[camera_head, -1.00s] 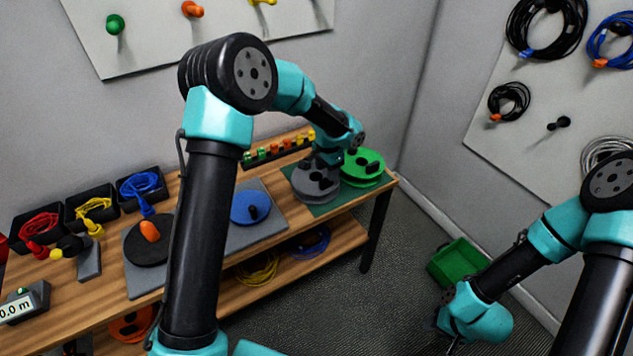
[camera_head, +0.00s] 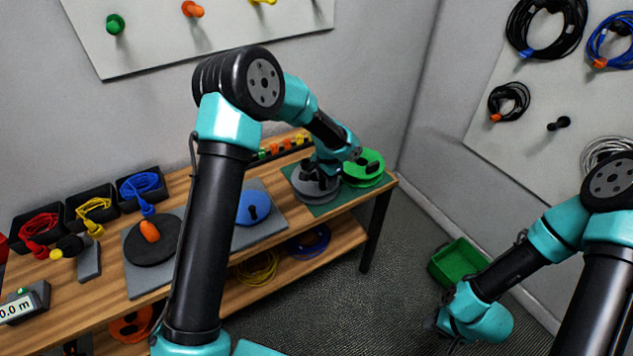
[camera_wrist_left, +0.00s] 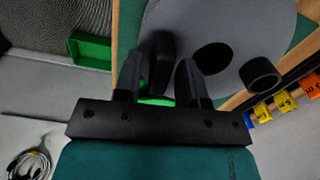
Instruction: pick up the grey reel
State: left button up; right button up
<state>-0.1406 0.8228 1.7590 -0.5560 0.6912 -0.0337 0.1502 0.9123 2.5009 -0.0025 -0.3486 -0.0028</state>
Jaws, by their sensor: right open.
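The grey reel (camera_head: 302,189) lies on the green mat near the right end of the bench, partly hidden by my left arm. In the left wrist view its grey disc (camera_wrist_left: 270,28) fills the top, with a dark round centre and a black upright knob (camera_wrist_left: 260,74). My left gripper (camera_wrist_left: 160,72) is low over the reel's edge, its fingers apart. A dark upright handle (camera_wrist_left: 161,52) stands between the fingertips; I cannot tell whether they touch it. My right gripper (camera_head: 437,322) is open, away from the bench at the lower right, its fingers barely visible.
A green reel (camera_head: 366,170) lies just right of the grey one. A blue reel (camera_head: 247,207) and a black reel (camera_head: 150,250) lie on grey mats to the left. A rack of coloured connectors (camera_head: 287,145) stands behind. A green bin (camera_head: 459,262) is on the floor.

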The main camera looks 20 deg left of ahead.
pick_arm(q)
grip_shut()
dwell(0.5)
